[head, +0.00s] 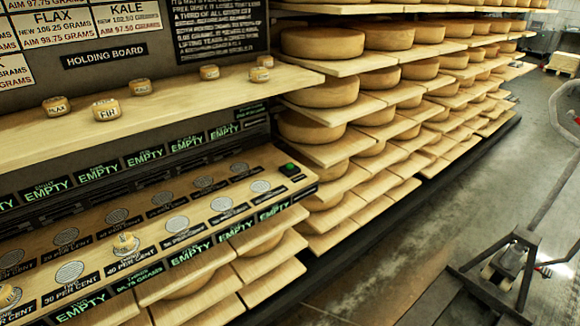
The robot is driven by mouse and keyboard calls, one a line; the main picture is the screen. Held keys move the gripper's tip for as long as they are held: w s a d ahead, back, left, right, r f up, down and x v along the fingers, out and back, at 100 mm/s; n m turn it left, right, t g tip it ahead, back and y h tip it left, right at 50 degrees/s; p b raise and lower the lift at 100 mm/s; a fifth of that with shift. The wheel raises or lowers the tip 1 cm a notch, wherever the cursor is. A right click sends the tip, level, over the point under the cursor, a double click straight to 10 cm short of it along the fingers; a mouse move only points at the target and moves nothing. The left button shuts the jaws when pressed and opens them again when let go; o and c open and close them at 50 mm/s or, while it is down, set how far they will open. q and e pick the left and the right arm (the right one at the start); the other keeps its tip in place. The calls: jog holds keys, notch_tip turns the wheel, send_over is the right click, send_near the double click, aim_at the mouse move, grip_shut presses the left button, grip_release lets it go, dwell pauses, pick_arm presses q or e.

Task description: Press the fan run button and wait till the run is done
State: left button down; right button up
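A small green button (289,168) sits on a dark plate at the right end of the slotted control board (150,225). I take it as the fan run button; its label is too small to read. The board has rows of round grilles, per cent labels and green displays, several reading "EMPTY". One small cheese wheel (125,243) stands by the "40 per cent" mark, and another (8,296) is at the lower left edge. One display below reads "98.75 grams". Neither of my grippers is in view.
Above the board, the wooden holding shelf (180,100) carries several small labelled cheeses, such as "FIN" (107,109) and "FLAX" (56,106). Racks of large cheese wheels (322,91) run along the right. A pallet truck (510,270) stands at the lower right; the floor (400,270) between is clear.

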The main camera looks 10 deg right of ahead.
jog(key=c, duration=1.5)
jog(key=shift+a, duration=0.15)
